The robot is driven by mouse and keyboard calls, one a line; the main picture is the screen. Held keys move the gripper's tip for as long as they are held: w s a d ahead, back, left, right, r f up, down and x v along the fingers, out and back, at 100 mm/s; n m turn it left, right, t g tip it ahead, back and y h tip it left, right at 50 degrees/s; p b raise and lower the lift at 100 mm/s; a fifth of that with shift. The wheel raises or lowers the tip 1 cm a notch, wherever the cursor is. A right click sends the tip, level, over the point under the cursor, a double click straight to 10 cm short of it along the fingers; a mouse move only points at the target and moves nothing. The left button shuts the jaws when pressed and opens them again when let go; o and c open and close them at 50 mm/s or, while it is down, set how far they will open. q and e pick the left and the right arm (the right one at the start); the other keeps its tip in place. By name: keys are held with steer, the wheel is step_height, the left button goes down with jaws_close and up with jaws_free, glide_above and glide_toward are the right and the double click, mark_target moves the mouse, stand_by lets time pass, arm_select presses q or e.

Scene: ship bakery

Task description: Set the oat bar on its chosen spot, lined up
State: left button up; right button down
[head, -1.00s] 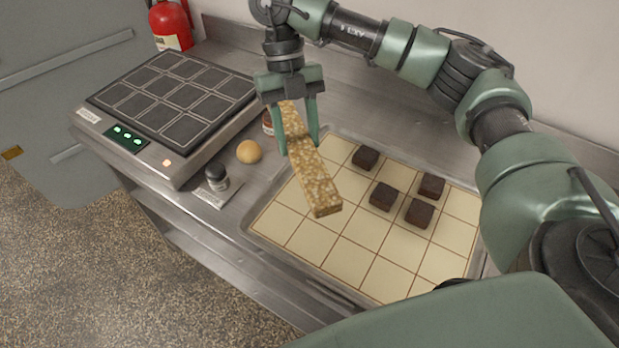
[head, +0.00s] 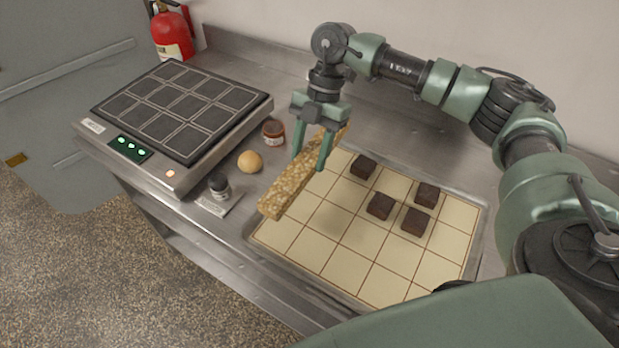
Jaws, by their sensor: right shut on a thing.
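The oat bar (head: 286,191) is a long, golden-brown, grainy bar. My right gripper (head: 309,162) is shut on it near its middle, with one finger on each side. The bar is over the left edge of the gridded tray (head: 350,269) and appears to be held above it. It slants from lower left to upper right, roughly along the tray's left side. Several dark brown squares, one of them a brownie (head: 380,205), sit in cells at the tray's far middle and right. The bar covers some left cells. My left gripper is out of view.
A black-topped panel device (head: 186,108) with green lights stands at left. The near tray cells are clear.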

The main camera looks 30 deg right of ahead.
mark_target(318, 144)
step_height(318, 144, down, 10)
steer(key=shift+r+p, duration=0.2)
steer(key=shift+p, duration=0.45)
steer(key=c, duration=0.7)
jaws_free()
steer(key=shift+r, duration=0.1)
steer(key=b+v, duration=0.3)
steer(key=v, duration=0.9)
steer(key=shift+a, duration=0.1)
